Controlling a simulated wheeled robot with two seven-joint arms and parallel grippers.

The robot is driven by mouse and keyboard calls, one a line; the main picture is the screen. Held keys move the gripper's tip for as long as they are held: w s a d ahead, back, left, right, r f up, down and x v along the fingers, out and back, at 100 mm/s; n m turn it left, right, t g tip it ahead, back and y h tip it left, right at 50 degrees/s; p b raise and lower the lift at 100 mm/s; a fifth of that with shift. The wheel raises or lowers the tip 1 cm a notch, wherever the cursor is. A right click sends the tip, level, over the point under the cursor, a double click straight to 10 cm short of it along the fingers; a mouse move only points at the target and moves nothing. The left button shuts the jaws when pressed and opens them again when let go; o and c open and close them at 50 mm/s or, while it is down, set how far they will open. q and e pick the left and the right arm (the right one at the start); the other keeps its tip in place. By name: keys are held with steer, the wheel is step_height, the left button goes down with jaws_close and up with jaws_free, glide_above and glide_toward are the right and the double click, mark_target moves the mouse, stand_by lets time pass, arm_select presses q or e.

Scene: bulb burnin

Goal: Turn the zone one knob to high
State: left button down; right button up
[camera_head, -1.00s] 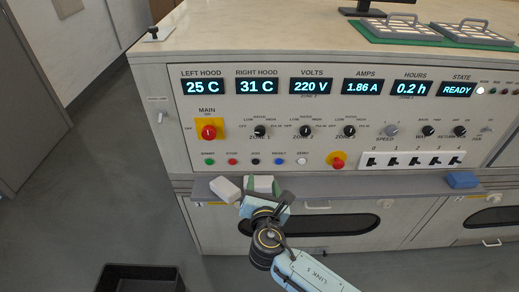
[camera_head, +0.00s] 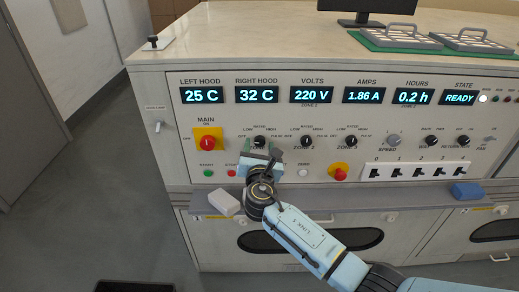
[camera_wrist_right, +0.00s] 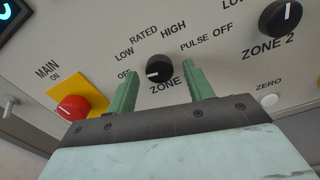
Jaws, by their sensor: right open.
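The zone one knob (camera_head: 260,142) is a black round knob on the upright panel, leftmost in the row of zone knobs. In the right wrist view the knob (camera_wrist_right: 159,68) sits between the two green fingers, with its white mark pointing left, toward OFF. OFF, LOW, RATED, HIGH and PULSE are printed around it. My right gripper (camera_head: 262,153) is just below the knob in the head view and hides part of the panel. In the right wrist view the gripper (camera_wrist_right: 160,72) is open; whether the fingers touch the knob cannot be told. My left gripper is not in view.
The red main switch (camera_head: 208,142) on its yellow plate is left of the knob, and the zone two knob (camera_head: 307,142) is right of it. A white block (camera_head: 224,202) lies on the ledge below. A red stop button (camera_head: 340,172) is lower right.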

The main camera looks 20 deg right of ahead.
steer(key=shift+w, duration=0.25)
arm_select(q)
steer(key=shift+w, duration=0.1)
arm_select(e)
steer(key=c, duration=1)
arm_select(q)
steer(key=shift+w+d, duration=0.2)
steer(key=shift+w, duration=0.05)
